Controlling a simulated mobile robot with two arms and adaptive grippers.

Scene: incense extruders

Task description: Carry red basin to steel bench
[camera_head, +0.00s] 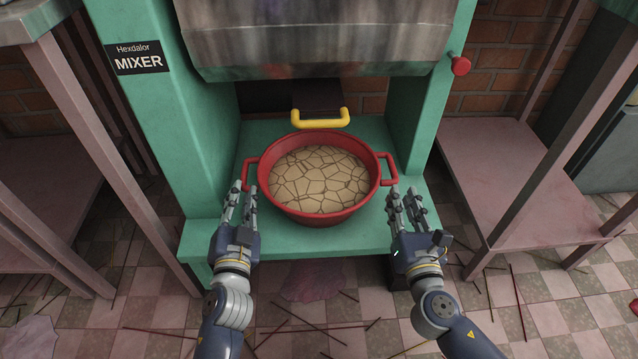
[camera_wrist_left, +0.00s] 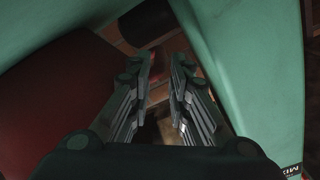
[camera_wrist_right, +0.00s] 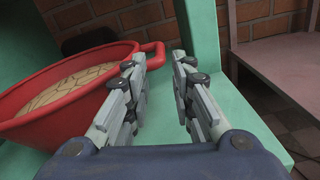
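The red basin (camera_head: 320,218) stands upright on the green shelf of the mixer and holds a tan, cracked mass (camera_head: 316,179). It has a red handle on each side. My left gripper (camera_head: 243,188) is open, just in front of the basin's left handle (camera_head: 248,172). My right gripper (camera_head: 406,190) is open, just in front of the right handle (camera_head: 389,169). In the right wrist view, the basin (camera_wrist_right: 60,118) and its handle (camera_wrist_right: 154,54) are beside and beyond the open fingers. In the left wrist view, the dark red basin wall (camera_wrist_left: 60,75) fills the left side. Neither gripper visibly holds anything.
The green mixer (camera_head: 170,100) has side posts left and right of the basin and a metal drum (camera_head: 320,40) above. A yellow handle (camera_head: 320,120) is behind the basin. Tables with pinkish lower shelves (camera_head: 500,170) stand at both sides. Thin sticks litter the checkered floor.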

